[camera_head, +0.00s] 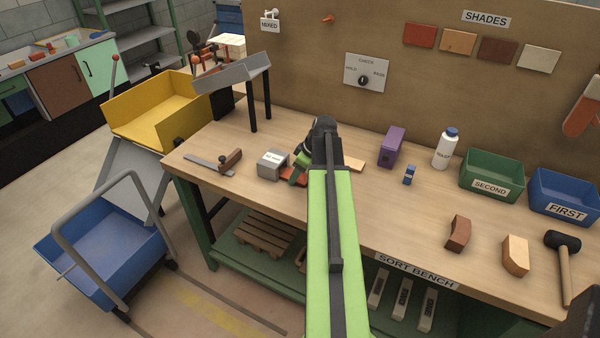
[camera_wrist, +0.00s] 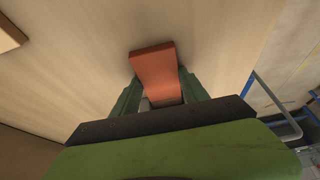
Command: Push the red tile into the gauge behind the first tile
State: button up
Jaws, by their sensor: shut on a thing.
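The red tile (camera_head: 293,178) is low over the bench, just right of the grey block with a white label (camera_head: 270,165), which looks like the gauge. I cannot tell whether tile and block touch. My gripper (camera_head: 296,172) is shut on the red tile. In the wrist view the tile (camera_wrist: 156,68) sticks out between the green fingers of my gripper (camera_wrist: 158,92). A small grey patch shows beside the tile between the fingers; I cannot tell what it is. No tile is visible inside the block, and its opening is not clear.
A pale tile (camera_head: 353,163) lies right of my arm, with a purple block (camera_head: 391,147) and a small blue item (camera_head: 409,175) further right. A metal square with a brown handle (camera_head: 229,160) lies left. The front middle of the bench (camera_head: 395,220) is clear.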

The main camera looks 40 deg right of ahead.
aim_at(288, 173)
jog(key=shift+w+a, duration=0.1)
jog(key=shift+w, duration=0.15)
jog(key=shift+w+a, duration=0.25)
jog(key=shift+w, duration=0.35)
jog(key=shift+w+a, duration=0.2)
jog(key=shift+w, duration=0.4)
jog(key=shift+s+f, duration=0.1)
jog(key=shift+f, duration=0.1)
jog(key=o, duration=1.5)
jog(key=shift+s+a+b, duration=0.1)
jog(key=shift+b, duration=0.2)
